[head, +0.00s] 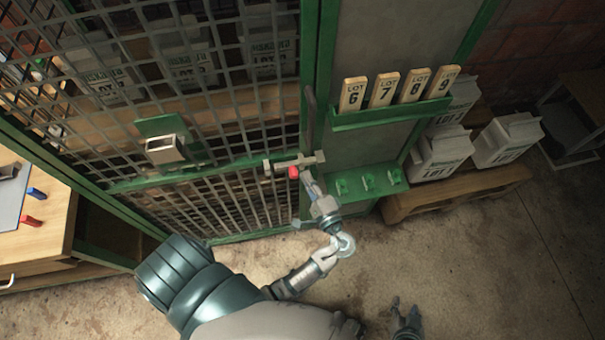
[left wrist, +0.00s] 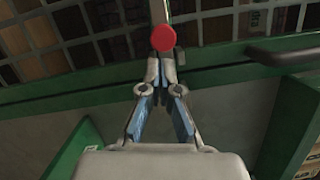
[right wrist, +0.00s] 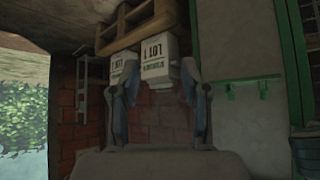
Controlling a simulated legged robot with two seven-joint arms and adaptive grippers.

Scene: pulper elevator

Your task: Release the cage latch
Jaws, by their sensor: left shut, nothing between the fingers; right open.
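The cage latch (head: 308,160) is a grey bar across the edge of the green-framed mesh door, with a red knob (head: 293,172) at its lower side. My left gripper (head: 305,178) is shut and empty, its tips right at the red knob. In the left wrist view the knob (left wrist: 163,38) sits just beyond the closed fingertips (left wrist: 160,68); I cannot tell whether they touch. My right gripper (head: 405,312) is low at the bottom of the head view. It is open and empty in the right wrist view (right wrist: 155,75).
The mesh cage door (head: 230,120) has a dark vertical handle (head: 310,115) above the latch. To the right are a green rack with lot tags (head: 390,114) and a green hook shelf (head: 368,183). White lot boxes (head: 440,152) stand on a wooden pallet. A desk (head: 50,225) is at left.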

